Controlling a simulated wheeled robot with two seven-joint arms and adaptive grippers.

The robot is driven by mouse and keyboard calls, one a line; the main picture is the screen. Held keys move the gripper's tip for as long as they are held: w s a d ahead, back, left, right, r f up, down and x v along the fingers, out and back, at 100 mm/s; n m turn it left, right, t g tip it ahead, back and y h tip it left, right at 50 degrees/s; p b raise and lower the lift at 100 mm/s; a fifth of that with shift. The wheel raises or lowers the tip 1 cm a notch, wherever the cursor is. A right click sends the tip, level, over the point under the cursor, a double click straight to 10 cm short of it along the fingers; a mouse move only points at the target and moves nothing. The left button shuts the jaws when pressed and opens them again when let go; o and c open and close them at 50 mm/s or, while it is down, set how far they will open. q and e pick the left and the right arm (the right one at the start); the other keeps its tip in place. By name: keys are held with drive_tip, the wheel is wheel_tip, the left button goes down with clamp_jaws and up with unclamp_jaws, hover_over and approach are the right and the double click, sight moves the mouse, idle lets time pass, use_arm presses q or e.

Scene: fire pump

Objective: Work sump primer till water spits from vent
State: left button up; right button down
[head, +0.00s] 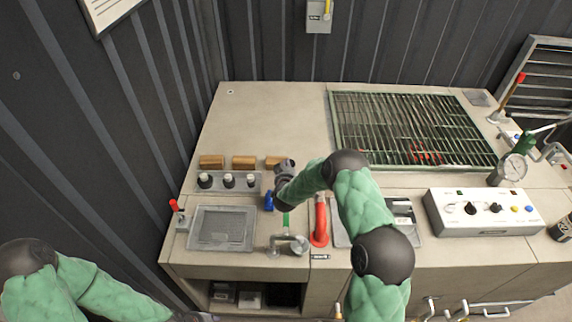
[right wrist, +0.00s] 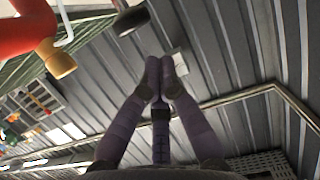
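My right arm reaches over the bench in the head view. Its gripper (head: 284,172) is by the back of the left bench section, mostly hidden by the wrist. In the right wrist view my right gripper's fingertips (right wrist: 160,62) meet, with nothing visible between them. A red-tipped lever (head: 174,206) stands at the left bench edge. Another red-tipped lever (head: 515,85) leans at the far right. I cannot tell which lever is the sump primer, and I see no water spitting. My left arm is low at the left; its gripper is out of view.
A green grating (head: 410,128) covers the back right. A red curved pipe (head: 321,222) and a valve with a green handle (head: 286,243) stand at the front. A white control box (head: 485,212) and a gauge (head: 513,167) are at the right. The back left bench is clear.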

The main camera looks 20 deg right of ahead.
drive_tip(key=v, duration=0.6)
drive_tip(key=shift+d, duration=0.2)
drive_tip(key=shift+s+r, duration=0.1)
drive_tip(key=shift+s, duration=0.05)
idle(0.7)
